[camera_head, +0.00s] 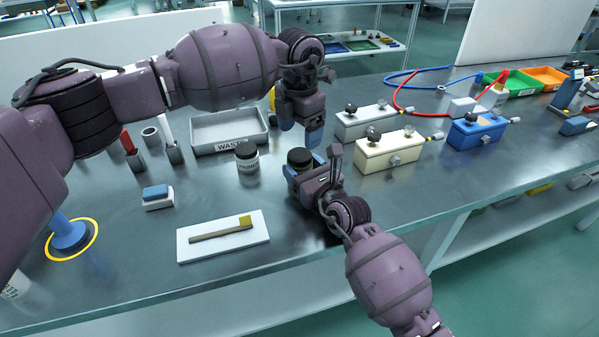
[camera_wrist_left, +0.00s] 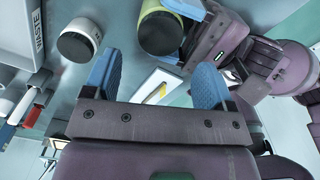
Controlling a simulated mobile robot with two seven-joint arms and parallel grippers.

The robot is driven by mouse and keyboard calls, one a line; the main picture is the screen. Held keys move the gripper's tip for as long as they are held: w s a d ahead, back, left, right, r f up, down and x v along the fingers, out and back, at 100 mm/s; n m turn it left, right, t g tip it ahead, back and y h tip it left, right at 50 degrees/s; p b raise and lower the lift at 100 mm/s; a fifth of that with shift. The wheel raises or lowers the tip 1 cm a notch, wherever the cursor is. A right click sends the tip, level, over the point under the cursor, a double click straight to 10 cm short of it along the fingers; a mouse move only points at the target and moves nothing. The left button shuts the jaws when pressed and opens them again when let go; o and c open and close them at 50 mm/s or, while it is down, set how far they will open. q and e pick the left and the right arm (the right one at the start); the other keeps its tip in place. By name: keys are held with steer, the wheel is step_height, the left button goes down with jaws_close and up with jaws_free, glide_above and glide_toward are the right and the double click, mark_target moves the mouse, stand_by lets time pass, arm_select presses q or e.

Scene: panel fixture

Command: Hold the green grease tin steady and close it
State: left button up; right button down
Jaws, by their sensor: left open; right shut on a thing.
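My left gripper (camera_head: 301,130) points down, open and empty, just above and behind the tin. Its blue fingers show in the left wrist view (camera_wrist_left: 155,75), apart from the tin.
A white jar (camera_head: 247,163) with a black lid stands left of the tin. Behind is a grey WASTE tray (camera_head: 229,130). A brush (camera_head: 220,231) lies on a white board (camera_head: 190,248) in front. Boxes with knobs, cream (camera_head: 389,153) and blue (camera_head: 478,131), stand to the right.

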mark_target(300, 154)
arm_select(q)
step_height(300, 154, down, 6)
steer(key=shift+r, duration=0.15)
steer(key=shift+c, duration=0.2)
steer(key=c, duration=0.9)
steer(key=o, duration=1.1)
step_height(300, 154, up, 12)
